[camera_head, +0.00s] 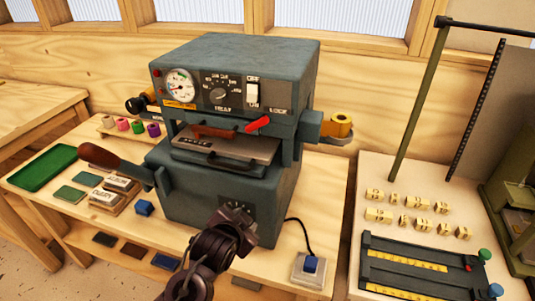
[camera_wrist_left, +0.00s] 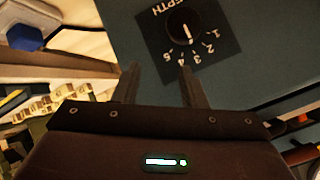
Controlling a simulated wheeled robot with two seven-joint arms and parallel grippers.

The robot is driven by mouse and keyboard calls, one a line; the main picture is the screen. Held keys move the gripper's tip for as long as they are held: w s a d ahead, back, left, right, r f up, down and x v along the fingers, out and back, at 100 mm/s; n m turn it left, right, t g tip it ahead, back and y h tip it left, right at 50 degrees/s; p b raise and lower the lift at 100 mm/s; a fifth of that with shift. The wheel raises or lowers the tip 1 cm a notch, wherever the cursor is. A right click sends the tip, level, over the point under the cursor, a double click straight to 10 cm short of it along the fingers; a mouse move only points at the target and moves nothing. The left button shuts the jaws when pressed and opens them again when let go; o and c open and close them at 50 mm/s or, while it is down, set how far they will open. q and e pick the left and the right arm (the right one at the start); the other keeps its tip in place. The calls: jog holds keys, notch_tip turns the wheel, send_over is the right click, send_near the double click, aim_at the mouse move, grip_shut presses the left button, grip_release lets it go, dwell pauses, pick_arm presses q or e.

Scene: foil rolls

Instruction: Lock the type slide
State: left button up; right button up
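The type slide (camera_head: 225,147) is a grey plate with a dark front handle, seated in the front opening of the grey-blue press (camera_head: 235,65). A short row of dark type shows on its left part. A red lever (camera_head: 258,124) sits tilted above the slide, near the word LOCK on the press front. My left gripper (camera_head: 236,217) is below the slide, in front of the depth dial (camera_wrist_left: 185,28). In the left wrist view its fingers (camera_wrist_left: 158,84) are apart with nothing between them. My right gripper is not in view.
A long brown-handled lever (camera_head: 100,155) juts left from the press. A blue button on a white box (camera_head: 308,268) stands at the front right. A yellow foil roll (camera_head: 341,125) sticks out right. Type blocks (camera_head: 405,215) and a composing tray (camera_head: 410,268) lie on the right table.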

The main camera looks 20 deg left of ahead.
aim_at(262, 123)
pick_arm(q)
notch_tip(262, 123, up, 22)
jog(key=w+d+m+t, duration=0.2)
jog(key=w+m+t, duration=0.15)
jog(key=t, duration=0.35)
jog(key=shift+m+h, duration=0.4)
jog(key=shift+m, duration=0.05)
jog(key=w+p, duration=0.3)
jog(key=w, duration=0.2)
jog(key=shift+w+r, duration=0.1)
jog(key=shift+w, duration=0.75)
grip_shut()
